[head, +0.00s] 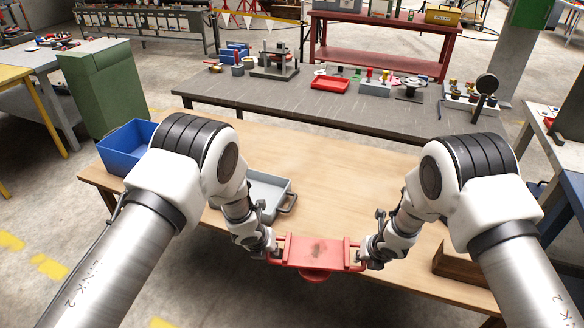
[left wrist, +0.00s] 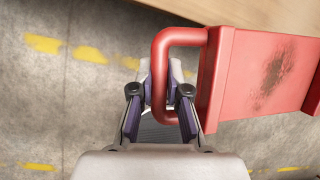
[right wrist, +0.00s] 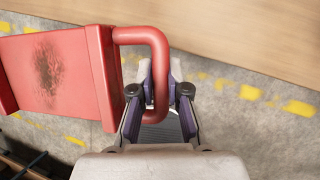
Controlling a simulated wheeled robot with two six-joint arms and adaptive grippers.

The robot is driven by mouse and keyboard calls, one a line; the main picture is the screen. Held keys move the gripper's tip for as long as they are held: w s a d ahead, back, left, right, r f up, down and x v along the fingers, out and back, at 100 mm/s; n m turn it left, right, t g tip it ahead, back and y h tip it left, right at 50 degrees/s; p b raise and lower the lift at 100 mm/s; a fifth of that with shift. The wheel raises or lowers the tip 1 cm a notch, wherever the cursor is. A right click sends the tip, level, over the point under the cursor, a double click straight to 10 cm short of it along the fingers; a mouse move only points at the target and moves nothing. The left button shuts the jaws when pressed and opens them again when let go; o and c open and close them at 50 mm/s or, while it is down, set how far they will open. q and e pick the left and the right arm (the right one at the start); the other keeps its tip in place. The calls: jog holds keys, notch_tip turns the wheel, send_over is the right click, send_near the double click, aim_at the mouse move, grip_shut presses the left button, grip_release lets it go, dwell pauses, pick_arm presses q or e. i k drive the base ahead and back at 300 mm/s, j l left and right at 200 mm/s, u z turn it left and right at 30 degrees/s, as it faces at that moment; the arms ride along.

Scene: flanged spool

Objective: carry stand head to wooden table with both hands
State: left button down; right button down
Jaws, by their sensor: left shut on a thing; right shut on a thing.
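The stand head (head: 315,252) is a red block with a flat top, a dark smudge, raised ends and a loop handle on each side. A round red part shows beneath it. It is in front of the near edge of the wooden table (head: 330,170), with floor visible below it. My left gripper (head: 272,250) is shut on its left handle (left wrist: 163,75). My right gripper (head: 364,258) is shut on its right handle (right wrist: 155,75). In the wrist views each handle bar passes between the fingers.
On the wooden table are a grey tray (head: 266,188) with handles, near the left arm, a blue bin (head: 126,148) at the left and a brown wooden box (head: 462,264) at the right. The table's middle is clear. A dark workbench (head: 330,105) with tools stands behind.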

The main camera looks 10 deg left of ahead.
aim_at(363, 195)
jog(key=i+l, duration=0.55)
jog(key=i, duration=0.3)
jog(key=i+l, duration=0.3)
jog(key=i, duration=0.1)
